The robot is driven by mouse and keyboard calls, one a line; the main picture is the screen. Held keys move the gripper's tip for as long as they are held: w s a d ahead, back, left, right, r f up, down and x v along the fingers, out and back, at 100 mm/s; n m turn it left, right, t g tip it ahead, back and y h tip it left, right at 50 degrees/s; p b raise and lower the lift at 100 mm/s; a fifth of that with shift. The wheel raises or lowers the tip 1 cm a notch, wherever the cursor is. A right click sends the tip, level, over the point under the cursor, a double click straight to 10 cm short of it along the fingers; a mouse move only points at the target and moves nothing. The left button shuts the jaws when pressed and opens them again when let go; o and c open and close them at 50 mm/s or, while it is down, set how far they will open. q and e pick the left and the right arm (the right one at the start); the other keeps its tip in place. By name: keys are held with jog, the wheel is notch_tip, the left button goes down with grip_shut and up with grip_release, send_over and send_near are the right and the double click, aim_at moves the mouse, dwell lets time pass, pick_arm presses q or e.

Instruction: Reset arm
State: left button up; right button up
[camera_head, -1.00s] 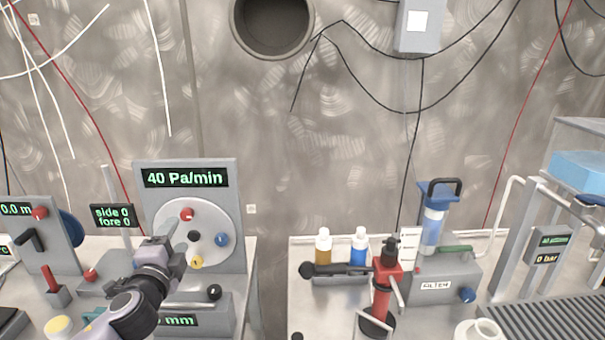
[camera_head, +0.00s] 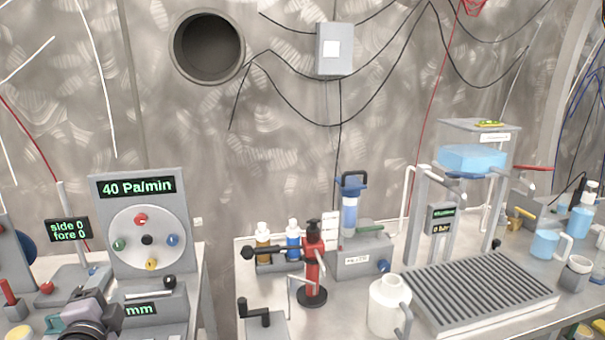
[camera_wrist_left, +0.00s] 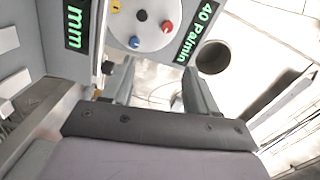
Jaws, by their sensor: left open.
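My left gripper (camera_head: 98,308) is at the lower left of the head view, below and in front of the grey dial panel (camera_head: 102,215) that reads "40 Pa/min". In the left wrist view its two fingers (camera_wrist_left: 160,80) stand apart with nothing between them. The panel's round white dial (camera_head: 135,257) carries red, green, blue and yellow knobs and a black centre. The dial also shows at the top of the left wrist view (camera_wrist_left: 125,30), beyond the fingers and apart from them. My right gripper is not in view.
A "mm" gauge box (camera_head: 170,317) stands close to the left gripper. A gap separates the left bench from the right bench, which holds a red stand (camera_head: 312,255), a white jug (camera_head: 385,308), a filter unit (camera_head: 362,262) and a ribbed tray (camera_head: 478,285). A wall opening (camera_head: 207,47) is above.

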pick_arm(q)
jog(key=s+d+f+n+g+h, duration=0.1)
jog(key=s+d+f+n+g, duration=0.2)
jog(key=s+f, duration=0.3)
jog(key=s+d+f+n+g, duration=0.3)
jog(key=s+f+n+g, duration=0.1)
jog(key=s+f, duration=0.25)
jog(key=s+d+f+n+g+h, duration=0.2)
jog(key=s+d+g, duration=0.15)
jog(key=s, duration=0.65)
jog(key=s+d+f+n+g+h, duration=0.2)
jog(key=s+d+g, duration=0.15)
jog(key=s, duration=0.55)
jog(key=w+d+f+t+h, duration=0.1)
jog(key=w+d+f+t, duration=0.2)
jog(key=w+f+t, duration=0.3)
jog(key=shift+w+d+f+t+h, duration=0.2)
jog(key=shift+w+f+t+h, duration=0.2)
jog(key=shift+f+t, duration=0.8)
jog(key=shift+f+g, duration=0.3)
jog(key=shift+g, duration=0.1)
